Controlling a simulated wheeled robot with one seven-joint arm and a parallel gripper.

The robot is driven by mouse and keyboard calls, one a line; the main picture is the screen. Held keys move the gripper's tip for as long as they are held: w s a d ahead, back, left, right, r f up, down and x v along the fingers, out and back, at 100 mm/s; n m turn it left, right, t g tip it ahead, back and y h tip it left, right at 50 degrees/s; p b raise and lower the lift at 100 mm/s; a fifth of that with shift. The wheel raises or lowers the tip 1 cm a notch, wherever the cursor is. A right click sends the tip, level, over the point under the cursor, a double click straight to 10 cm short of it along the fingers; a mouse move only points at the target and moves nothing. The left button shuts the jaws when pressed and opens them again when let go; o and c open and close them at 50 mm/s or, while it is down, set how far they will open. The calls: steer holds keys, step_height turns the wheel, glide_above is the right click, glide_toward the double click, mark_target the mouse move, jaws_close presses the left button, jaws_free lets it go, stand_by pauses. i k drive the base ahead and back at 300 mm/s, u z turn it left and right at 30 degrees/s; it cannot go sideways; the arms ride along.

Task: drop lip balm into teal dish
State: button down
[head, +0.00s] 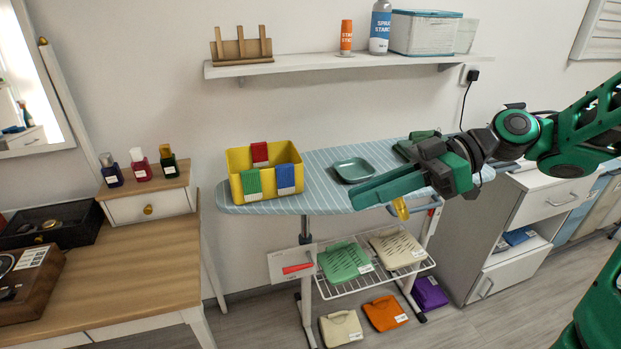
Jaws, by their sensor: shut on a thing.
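The teal dish (354,169) is a shallow rounded square on the striped ironing board, and it looks empty. My gripper (384,190) reaches in from the right, its green fingers pointing left, in front of the dish's lower right side in the picture. A small yellow-amber piece (401,209), apparently the lip balm, shows just below the fingers.
A wall shelf (340,63) with bottles and a box is above. A wooden desk (150,270) is left, a white cabinet (545,205) right.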

mark_target(347, 172)
steer(key=u, duration=0.45)
steer(key=i, duration=1)
steer(key=z, duration=0.05)
